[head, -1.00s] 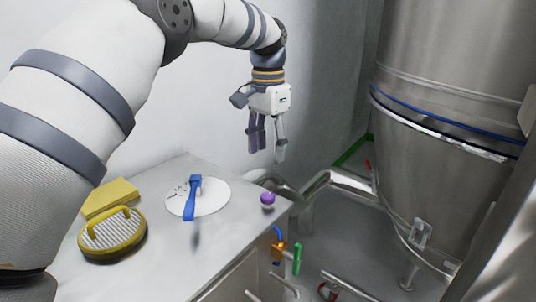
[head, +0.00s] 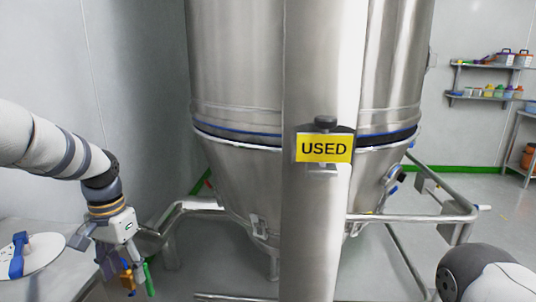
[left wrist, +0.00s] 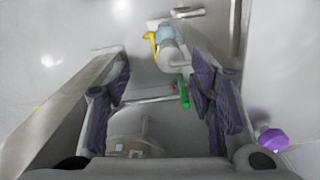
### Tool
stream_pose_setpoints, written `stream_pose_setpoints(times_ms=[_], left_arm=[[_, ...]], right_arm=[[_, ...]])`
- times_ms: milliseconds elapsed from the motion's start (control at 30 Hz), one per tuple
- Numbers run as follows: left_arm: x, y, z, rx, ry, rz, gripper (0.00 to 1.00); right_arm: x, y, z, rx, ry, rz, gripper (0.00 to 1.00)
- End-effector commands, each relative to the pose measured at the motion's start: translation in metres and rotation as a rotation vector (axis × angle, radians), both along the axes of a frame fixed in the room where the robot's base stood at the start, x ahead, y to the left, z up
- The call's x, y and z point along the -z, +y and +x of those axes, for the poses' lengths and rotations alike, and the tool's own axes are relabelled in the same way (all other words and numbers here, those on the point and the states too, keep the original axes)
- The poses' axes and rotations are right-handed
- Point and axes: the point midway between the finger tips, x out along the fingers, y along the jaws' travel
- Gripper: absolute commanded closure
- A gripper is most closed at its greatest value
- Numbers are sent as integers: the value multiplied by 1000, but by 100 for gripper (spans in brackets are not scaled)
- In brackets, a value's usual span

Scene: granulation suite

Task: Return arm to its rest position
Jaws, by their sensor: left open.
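My left arm comes in from the left and bends down to my left gripper (head: 125,276) at the lower left of the head view. The gripper points down and is open. In the left wrist view its purple-padded fingers (left wrist: 162,105) stand apart with nothing held between them. Behind the fingers, a green handle (left wrist: 183,92) and a yellow part (left wrist: 152,46) show in the wrist view. Part of my right arm shows at the lower right of the head view; its gripper is out of the picture.
A large steel vessel (head: 240,90) fills the middle, with a post and a yellow "USED" sign (head: 324,148) in front. A steel pipe frame (head: 440,215) surrounds it. A white disc with a blue tool (head: 17,258) lies on the left counter. Shelves (head: 490,97) stand far right.

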Motion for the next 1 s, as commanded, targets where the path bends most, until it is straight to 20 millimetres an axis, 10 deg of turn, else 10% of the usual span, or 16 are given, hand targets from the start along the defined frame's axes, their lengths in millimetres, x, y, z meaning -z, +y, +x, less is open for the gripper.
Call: stream_pose_setpoints(times_ms=[200,400,700,1000], left_arm=[[141,-36,-90,-51,64,-18,50],[224,-61,-222,-133,117,-20,50],[227,-74,-411,-252,179,24,50],[214,-73,-441,-273,183,38,50]], right_arm=[[-3,0,3,-1,-10,1,100],[-5,0,5,0,-18,0,100],[-8,0,8,0,-29,0,100],[-8,0,9,0,-30,0,100]])
